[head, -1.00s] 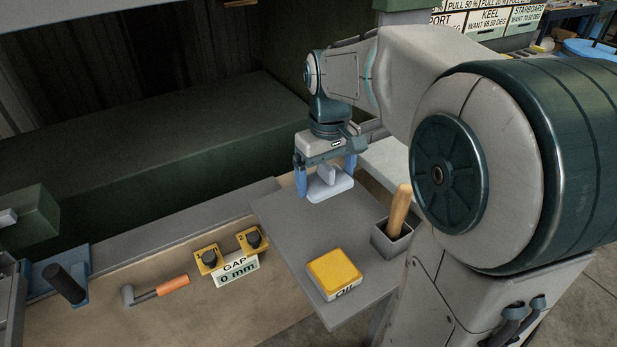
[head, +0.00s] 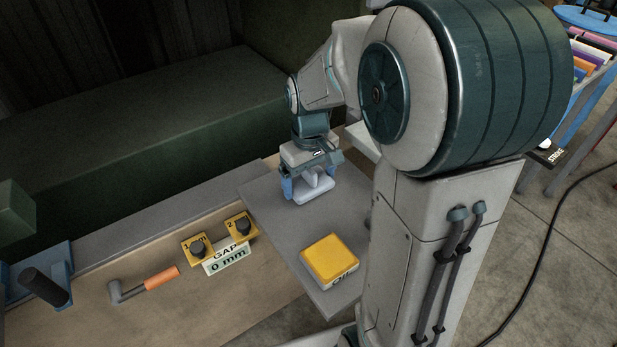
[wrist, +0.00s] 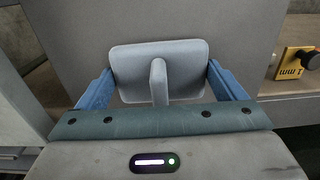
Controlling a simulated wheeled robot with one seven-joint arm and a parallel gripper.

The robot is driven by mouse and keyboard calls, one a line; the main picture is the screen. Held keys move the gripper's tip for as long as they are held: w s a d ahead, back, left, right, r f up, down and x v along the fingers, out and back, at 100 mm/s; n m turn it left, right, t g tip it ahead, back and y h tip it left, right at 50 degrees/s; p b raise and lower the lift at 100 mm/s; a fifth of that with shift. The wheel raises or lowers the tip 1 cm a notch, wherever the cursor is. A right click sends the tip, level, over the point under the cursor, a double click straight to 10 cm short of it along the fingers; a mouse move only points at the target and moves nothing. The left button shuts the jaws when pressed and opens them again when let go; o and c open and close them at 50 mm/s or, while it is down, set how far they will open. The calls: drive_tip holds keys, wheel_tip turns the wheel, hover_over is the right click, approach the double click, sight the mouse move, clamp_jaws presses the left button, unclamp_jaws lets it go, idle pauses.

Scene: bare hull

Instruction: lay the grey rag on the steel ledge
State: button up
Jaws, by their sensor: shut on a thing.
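The grey rag (head: 315,190) shows as a pale grey flat pad with an upright ridge in its middle. My gripper (head: 311,184) points down with its blue fingers on either side of the rag and is shut on it. In the wrist view the rag (wrist: 185,62) spans the space between the fingers. The rag is over the far part of a flat grey plate (head: 275,225); I cannot tell whether it touches it. A long grey ledge (head: 150,235) runs along the back of the wooden panel, left of the plate. I cannot tell for certain which is the steel ledge.
A yellow OIL pad (head: 329,260) sits on the near part of the plate. A dark green block (head: 130,140) stands behind the ledge.

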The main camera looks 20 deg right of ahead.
sight(310, 170)
drive_tip(key=shift+f, duration=0.2)
drive_tip(key=o, duration=0.7)
drive_tip(key=shift+r, duration=0.1)
wheel_tip(310, 170, up, 11)
drive_tip(key=shift+r+p, duration=0.1)
drive_tip(key=shift+p, duration=0.35)
drive_tip(key=shift+s+r, duration=0.2)
drive_tip(key=shift+r, duration=0.25)
drive_tip(key=s+f+m+t, duration=0.1)
drive_tip(key=s+f, duration=0.1)
drive_tip(key=s, duration=0.2)
drive_tip(key=s+f+m, duration=0.1)
drive_tip(key=s+f, duration=0.1)
drive_tip(key=s, duration=0.3)
drive_tip(key=s+f+m+t, duration=0.1)
drive_tip(key=s+f, duration=0.1)
drive_tip(key=s, duration=0.2)
drive_tip(key=shift+s+a+m+t, duration=0.2)
drive_tip(key=shift+m+t, duration=0.1)
drive_tip(key=shift+m, duration=0.1)
